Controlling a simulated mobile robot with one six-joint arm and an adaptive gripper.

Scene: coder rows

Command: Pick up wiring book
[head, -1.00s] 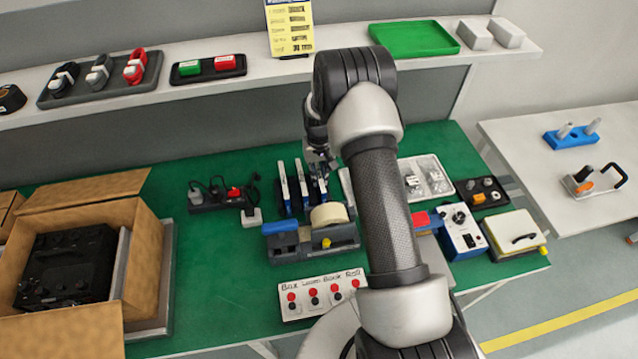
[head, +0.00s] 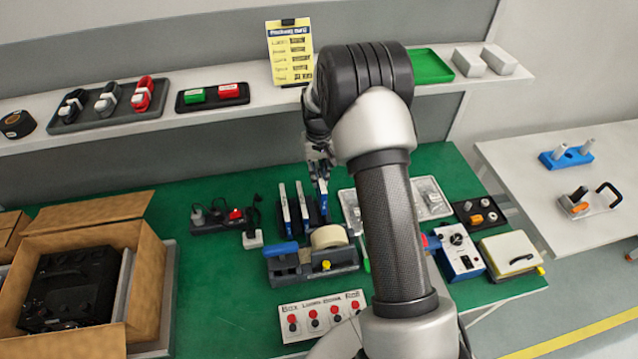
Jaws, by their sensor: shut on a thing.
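Several thin upright books with white and blue spines stand in a dark rack on the green bench, left of centre in the head view. The left book (head: 285,211) and the middle book (head: 302,207) stand apart from my gripper. My gripper (head: 321,176) points down and is shut on the top of the right-hand book (head: 322,200), which is upright and sits a little higher than the others. Its lettering is too small to read, so I cannot tell by label that it is the wiring book. My arm hides the area right of it.
A tape dispenser (head: 330,262) stands just in front of the rack. A power strip (head: 215,217) with plugs lies to the left. An open carton (head: 140,250) holds a black device. A shelf (head: 160,125) runs behind, with a yellow card (head: 290,55).

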